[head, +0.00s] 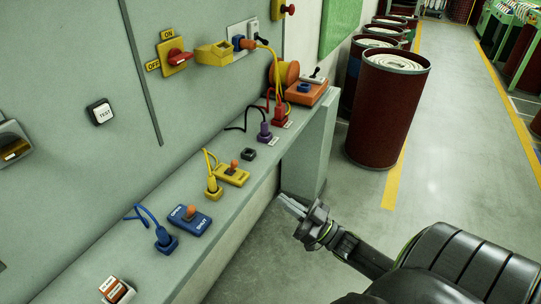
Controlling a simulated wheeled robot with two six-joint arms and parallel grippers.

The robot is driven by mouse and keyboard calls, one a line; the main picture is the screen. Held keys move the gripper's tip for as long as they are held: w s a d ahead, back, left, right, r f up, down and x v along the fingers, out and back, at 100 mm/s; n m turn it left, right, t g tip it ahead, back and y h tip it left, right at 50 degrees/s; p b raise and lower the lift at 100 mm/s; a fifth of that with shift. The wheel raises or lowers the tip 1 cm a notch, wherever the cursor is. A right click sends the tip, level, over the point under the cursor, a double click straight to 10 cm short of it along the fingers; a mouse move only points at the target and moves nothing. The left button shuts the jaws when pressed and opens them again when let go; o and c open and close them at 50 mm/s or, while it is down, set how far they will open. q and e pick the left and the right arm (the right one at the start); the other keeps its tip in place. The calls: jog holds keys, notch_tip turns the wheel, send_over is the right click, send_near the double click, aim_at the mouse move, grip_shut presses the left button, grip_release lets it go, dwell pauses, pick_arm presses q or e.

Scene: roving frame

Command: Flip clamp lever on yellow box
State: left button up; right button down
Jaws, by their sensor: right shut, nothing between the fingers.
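A low yellow box (237,177) lies on the grey ledge, with a short lever topped by an orange knob (234,164) standing up from it. Its lettering is too small to read, and I cannot tell which way the lever leans. My right gripper (287,204) is shut and empty, off the ledge's front edge, to the right of and lower in the picture than the yellow box. It is apart from the box and lever. My left gripper is not in view.
A similar blue box (190,221) marked OPEN and SHUT, a yellow plug (213,190) and a blue plug (166,240) share the ledge (135,262). A yellow ON/OFF switch (170,66) is on the wall.

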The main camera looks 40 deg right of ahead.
aim_at(248, 183)
pick_arm(q)
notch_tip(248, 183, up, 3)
jog(key=p, duration=0.3)
pick_arm(e)
jog(key=x, duration=1.2)
jog(key=shift+w+a+r, duration=0.1)
jog(key=shift+w+r, duration=0.05)
jog(key=shift+w, duration=0.2)
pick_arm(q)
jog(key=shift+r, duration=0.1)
